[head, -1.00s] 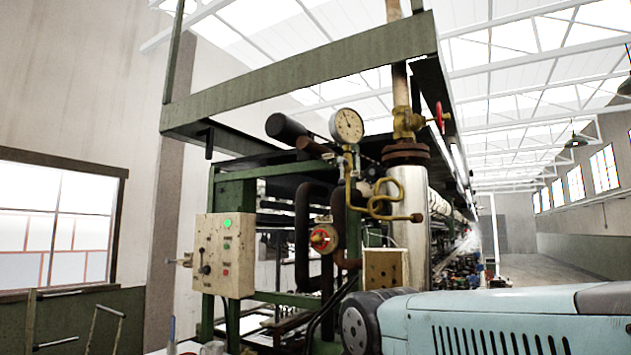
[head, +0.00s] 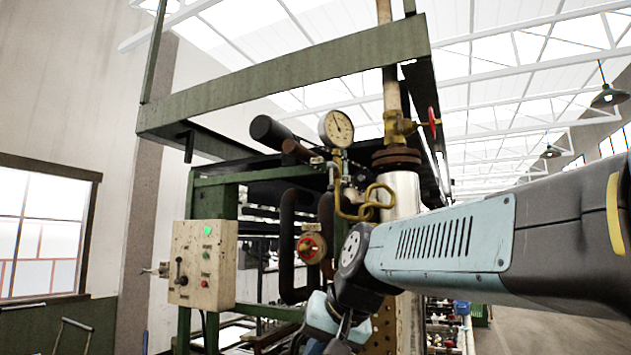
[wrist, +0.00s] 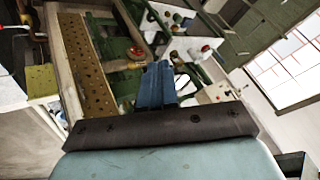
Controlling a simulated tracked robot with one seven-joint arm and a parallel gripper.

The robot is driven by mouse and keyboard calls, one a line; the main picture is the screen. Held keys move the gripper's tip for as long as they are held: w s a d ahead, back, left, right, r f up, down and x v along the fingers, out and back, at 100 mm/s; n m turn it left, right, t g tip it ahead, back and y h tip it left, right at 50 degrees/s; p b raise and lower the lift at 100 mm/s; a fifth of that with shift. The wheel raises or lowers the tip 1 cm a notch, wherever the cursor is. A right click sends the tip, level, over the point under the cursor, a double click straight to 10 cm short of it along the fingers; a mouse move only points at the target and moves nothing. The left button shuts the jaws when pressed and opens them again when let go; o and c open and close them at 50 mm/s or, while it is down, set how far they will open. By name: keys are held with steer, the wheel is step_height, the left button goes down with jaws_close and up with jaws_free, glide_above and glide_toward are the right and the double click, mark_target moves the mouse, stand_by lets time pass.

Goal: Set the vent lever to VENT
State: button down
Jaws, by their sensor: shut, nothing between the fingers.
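A pale, worn control box (head: 203,265) is on the green frame at the left of the head view. It has a lit green lamp, small buttons and a dark lever (head: 181,271) with a round knob near its left side. The lever appears roughly upright; its labels are too small to read. I cannot tell for sure that it is the vent lever. My gripper (wrist: 157,84) shows in the wrist view with its blue fingers shut and empty. In the head view my wrist hangs low, right of the box and apart from it. I cannot make out the lever in the wrist view.
A pressure gauge (head: 337,128), a red-centred valve (head: 311,245) and dark bent pipes stand right of the box. A perforated plate (wrist: 88,65) lies left of my fingers in the wrist view. A window (head: 40,232) is at the far left.

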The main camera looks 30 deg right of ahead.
mark_target(332, 180)
steer(key=w+d+r+m+t, duration=0.3)
steer(key=d+r, duration=0.4)
steer(key=r, duration=0.5)
steer(key=w+d+r+m+t, duration=0.3)
steer(key=w+d+r+m, duration=0.2)
steer(key=r, duration=0.7)
steer(key=w+d+r+m+t, duration=0.4)
steer(key=d+r, duration=0.5)
steer(key=r, duration=0.3)
steer(key=shift+w+d+m+h, duration=0.2)
steer(key=shift+w+m+h, duration=0.05)
steer(key=shift+m+h, duration=0.15)
steer(key=w, duration=0.9)
steer(key=w+a, duration=0.1)
steer(key=w, duration=0.4)
